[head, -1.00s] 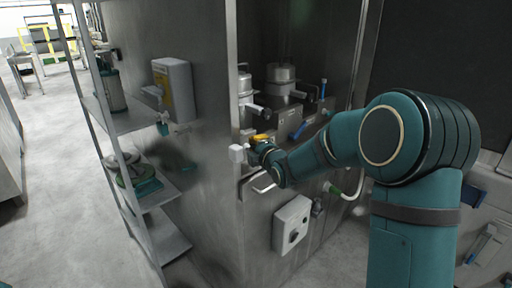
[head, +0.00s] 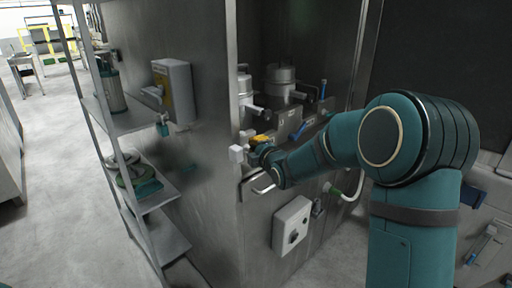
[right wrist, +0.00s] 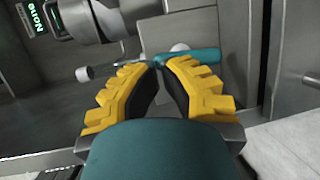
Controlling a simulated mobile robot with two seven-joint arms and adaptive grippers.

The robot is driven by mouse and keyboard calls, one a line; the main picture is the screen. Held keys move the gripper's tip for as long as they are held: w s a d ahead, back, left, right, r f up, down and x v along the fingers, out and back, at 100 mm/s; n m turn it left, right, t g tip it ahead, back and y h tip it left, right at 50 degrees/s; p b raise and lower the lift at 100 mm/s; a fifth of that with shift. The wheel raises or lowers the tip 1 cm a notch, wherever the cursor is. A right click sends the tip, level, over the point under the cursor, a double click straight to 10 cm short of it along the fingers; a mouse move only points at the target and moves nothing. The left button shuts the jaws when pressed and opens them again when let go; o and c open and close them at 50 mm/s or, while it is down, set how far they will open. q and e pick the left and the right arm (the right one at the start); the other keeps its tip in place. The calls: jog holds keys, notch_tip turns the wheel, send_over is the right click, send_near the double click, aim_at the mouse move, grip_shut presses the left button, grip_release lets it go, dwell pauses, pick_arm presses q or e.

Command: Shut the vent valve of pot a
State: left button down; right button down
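Two metal pots stand in the steel recess, one (head: 281,76) at the back and one (head: 244,84) partly hidden by the panel edge. I cannot read which is pot a. My right gripper (head: 258,141) is at the recess front, beside a white block (head: 236,153). In the right wrist view its yellow fingers (right wrist: 160,64) are almost together at the tips. A teal handle (right wrist: 197,56) lies across just beyond the tips, and no clear grip on it shows. Whether it is the vent valve lever I cannot tell. My left gripper is out of view.
A blue lever (head: 298,131) sits on the recess front. A grey switch box (head: 291,226) and a bar handle (head: 262,184) are below the gripper. An open shelf rack (head: 150,193) stands at the left. A lit display (right wrist: 37,19) shows in the wrist view.

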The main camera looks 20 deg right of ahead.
jog(key=shift+a, duration=0.1)
jog(key=shift+s+a, duration=0.2)
jog(key=shift+a, duration=0.35)
jog(key=shift+s+a, duration=0.2)
jog(key=shift+a, duration=0.3)
jog(key=s+r, duration=0.1)
jog(key=s, duration=0.9)
jog(key=shift+r+p, duration=0.25)
jog(key=shift+p, duration=0.15)
